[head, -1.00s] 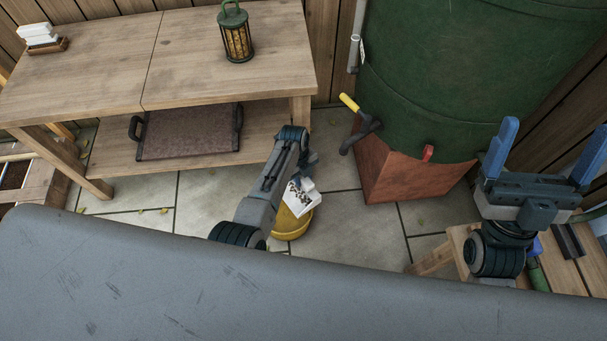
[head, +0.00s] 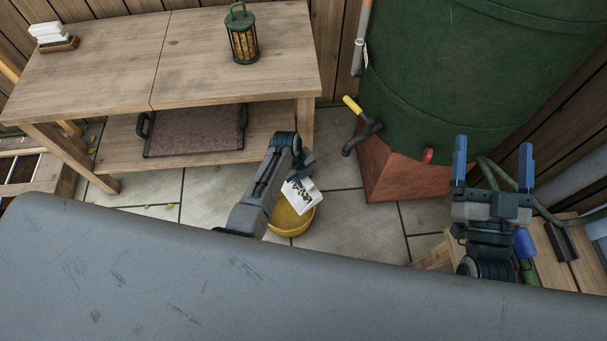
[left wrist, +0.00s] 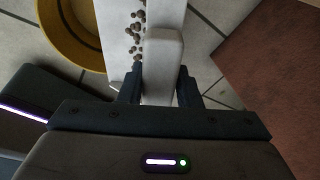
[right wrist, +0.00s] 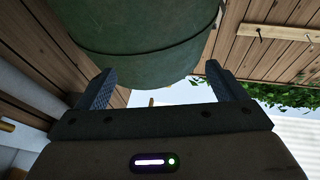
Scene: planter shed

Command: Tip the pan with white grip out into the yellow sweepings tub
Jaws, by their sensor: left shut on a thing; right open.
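The white pan (head: 302,197) carries small dark pellets and is held above the yellow sweepings tub (head: 287,224), overlapping its rim in the head view. My left gripper (left wrist: 158,82) is shut on the pan's white grip (left wrist: 163,50). The pellets (left wrist: 135,38) lie in the pan beside the grip, and the tub's rim (left wrist: 98,62) shows to the left. I cannot tell how far the pan is tilted. The tub's inside is partly hidden by the pan and my arm. My right gripper (head: 493,165) is open and empty, raised at the right.
A green barrel (head: 450,80) with a yellow-handled tap (head: 353,105) stands on a reddish base (head: 390,172) right of the tub. A wooden bench (head: 180,60) with a lantern (head: 242,38) is behind left. A low wooden surface (head: 548,268) is at right. Paved floor surrounds the tub.

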